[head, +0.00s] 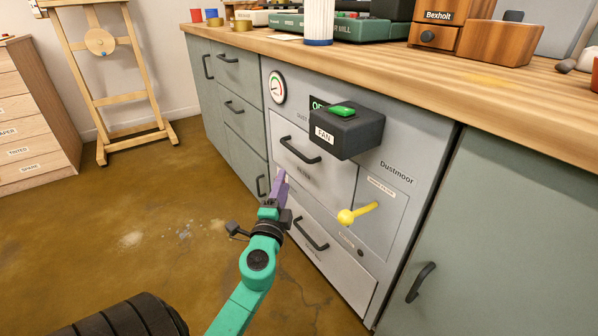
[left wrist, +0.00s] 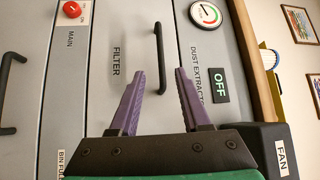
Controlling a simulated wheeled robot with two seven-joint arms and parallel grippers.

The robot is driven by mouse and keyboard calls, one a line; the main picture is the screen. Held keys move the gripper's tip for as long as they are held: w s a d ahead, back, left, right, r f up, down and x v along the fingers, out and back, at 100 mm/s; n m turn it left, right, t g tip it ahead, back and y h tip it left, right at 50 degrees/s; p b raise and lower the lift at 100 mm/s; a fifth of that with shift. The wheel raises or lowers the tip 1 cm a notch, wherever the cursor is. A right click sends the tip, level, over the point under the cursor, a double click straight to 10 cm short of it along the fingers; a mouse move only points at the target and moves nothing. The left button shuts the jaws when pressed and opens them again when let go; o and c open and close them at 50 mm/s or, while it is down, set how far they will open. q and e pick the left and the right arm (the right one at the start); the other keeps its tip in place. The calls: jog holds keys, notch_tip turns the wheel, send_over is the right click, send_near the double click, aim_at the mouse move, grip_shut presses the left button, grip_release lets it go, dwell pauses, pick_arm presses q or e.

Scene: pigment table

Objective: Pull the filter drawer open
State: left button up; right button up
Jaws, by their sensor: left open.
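The filter drawer (head: 325,178) is the upper drawer in the grey dust extractor cabinet, and its front looks flush. Its dark bar handle (head: 300,150) runs across the front. In the left wrist view the handle (left wrist: 160,50) appears upright beside the word FILTER on the drawer front (left wrist: 135,40). My left gripper (head: 280,178) is open, with purple fingers, low and left of the handle in the head view. In the left wrist view the left gripper (left wrist: 159,72) has the handle's lower part between its fingers in the picture; I see no contact. My right gripper is not in view.
A black FAN box (head: 347,132) with a green button juts out right of the handle. A yellow lever (head: 357,213) sticks out lower right. A lower drawer (head: 330,262) has its own handle (head: 310,235). The wooden worktop (head: 400,55) overhangs above.

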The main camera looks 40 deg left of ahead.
pick_arm(q)
jog(key=p, duration=0.1)
send_near(293, 148)
jog(key=x, duration=1)
jog(key=shift+a+f, duration=0.1)
jog(key=shift+f, duration=0.25)
grip_shut()
jog(key=shift+f, duration=0.1)
dwell(0.4)
